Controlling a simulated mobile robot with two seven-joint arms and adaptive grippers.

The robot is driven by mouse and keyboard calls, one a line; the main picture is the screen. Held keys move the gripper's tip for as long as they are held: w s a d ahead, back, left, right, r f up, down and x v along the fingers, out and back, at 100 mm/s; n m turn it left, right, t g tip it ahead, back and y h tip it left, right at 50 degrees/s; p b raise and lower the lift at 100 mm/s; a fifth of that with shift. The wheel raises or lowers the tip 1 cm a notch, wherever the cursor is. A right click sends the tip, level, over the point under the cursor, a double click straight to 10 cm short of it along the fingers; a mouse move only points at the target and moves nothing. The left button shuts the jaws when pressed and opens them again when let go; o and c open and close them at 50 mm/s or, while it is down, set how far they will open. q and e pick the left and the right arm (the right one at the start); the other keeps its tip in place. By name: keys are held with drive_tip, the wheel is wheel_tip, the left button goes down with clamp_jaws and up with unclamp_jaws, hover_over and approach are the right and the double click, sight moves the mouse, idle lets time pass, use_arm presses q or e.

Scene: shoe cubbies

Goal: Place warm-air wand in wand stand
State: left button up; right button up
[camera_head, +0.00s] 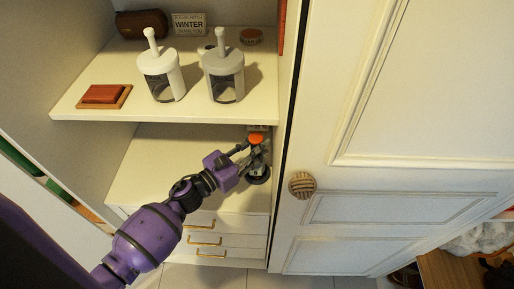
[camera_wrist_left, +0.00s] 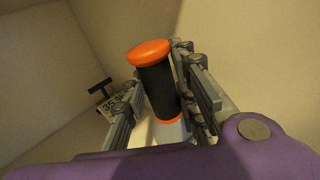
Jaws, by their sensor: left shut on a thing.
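The warm-air wand (camera_wrist_left: 157,90) has an orange end cap, a black grip and an orange ring. Its orange end also shows in the head view (camera_head: 256,139), at the right end of the lower shelf. My left gripper (camera_head: 256,158) is shut on the wand; in the left wrist view its fingers (camera_wrist_left: 163,112) lie on both sides of the grip. The wand's lower part is mostly hidden by the gripper. A dark round piece (camera_head: 258,176) shows just below the gripper; I cannot tell whether it is the wand stand. My right gripper is out of view.
Two white canisters (camera_head: 161,80) (camera_head: 224,82) with upright handles stand on the upper shelf (camera_head: 190,110). A small display (camera_wrist_left: 108,106) reading about 35 shows behind the fingers. The door (camera_head: 330,120) is close to the gripper's right. The lower shelf's left part (camera_head: 150,170) is clear.

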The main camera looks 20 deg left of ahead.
use_arm(q)
drive_tip(key=shift+w+d+f, duration=0.1)
drive_tip(key=shift+d+f, duration=0.1)
drive_tip(key=shift+f, duration=0.2)
drive_tip(key=o, duration=0.5)
drive_tip(key=shift+f, duration=0.2)
drive_tip(key=o, duration=0.5)
drive_tip(key=shift+r, duration=0.1)
